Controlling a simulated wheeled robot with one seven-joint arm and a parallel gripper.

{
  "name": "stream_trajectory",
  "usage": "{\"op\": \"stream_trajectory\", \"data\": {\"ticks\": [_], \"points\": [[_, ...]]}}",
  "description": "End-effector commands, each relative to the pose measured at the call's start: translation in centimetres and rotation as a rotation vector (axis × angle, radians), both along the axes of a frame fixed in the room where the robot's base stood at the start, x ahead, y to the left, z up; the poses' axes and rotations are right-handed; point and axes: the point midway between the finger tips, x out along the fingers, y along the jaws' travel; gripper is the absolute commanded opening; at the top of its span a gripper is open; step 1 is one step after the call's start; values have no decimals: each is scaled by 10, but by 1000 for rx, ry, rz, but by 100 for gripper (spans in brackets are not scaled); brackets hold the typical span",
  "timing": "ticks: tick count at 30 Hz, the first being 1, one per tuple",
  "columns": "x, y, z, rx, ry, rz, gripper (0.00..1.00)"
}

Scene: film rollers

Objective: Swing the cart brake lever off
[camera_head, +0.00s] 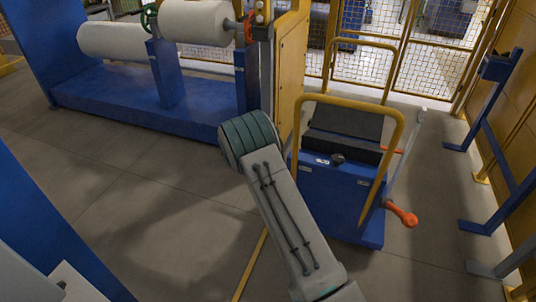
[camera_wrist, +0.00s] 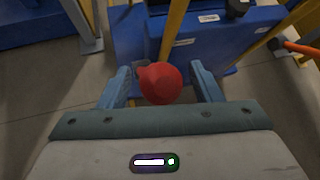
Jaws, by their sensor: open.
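The blue cart (camera_head: 335,205) with yellow tube handles stands right of centre in the head view. In the wrist view a red ball knob (camera_wrist: 160,84) lies between the two blue-grey fingers of my gripper (camera_wrist: 165,88). The fingers are open, one on each side of the knob; I cannot tell whether either touches it. The knob looks like the brake lever's end, but its stem is hidden. The cart's blue body (camera_wrist: 215,40) shows beyond the fingers. In the head view my arm hides the gripper and this knob.
An orange-ended lever (camera_head: 404,215) sticks out at the cart's right side. A small black knob (camera_head: 337,158) sits on the cart. A blue roller stand (camera_head: 150,100) with white rolls (camera_head: 195,22) is at the left back. Blue-framed racks (camera_head: 490,160) stand right. Open floor lies left.

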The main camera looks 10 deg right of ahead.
Motion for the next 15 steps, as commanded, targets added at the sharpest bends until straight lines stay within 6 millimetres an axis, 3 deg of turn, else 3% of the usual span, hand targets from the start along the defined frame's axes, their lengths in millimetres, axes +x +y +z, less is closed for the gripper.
{"op": "stream_trajectory", "data": {"ticks": [5,15], "points": [[-10,13,12,2,-1,3,59],[-50,60,58,1,-3,4,59]]}}
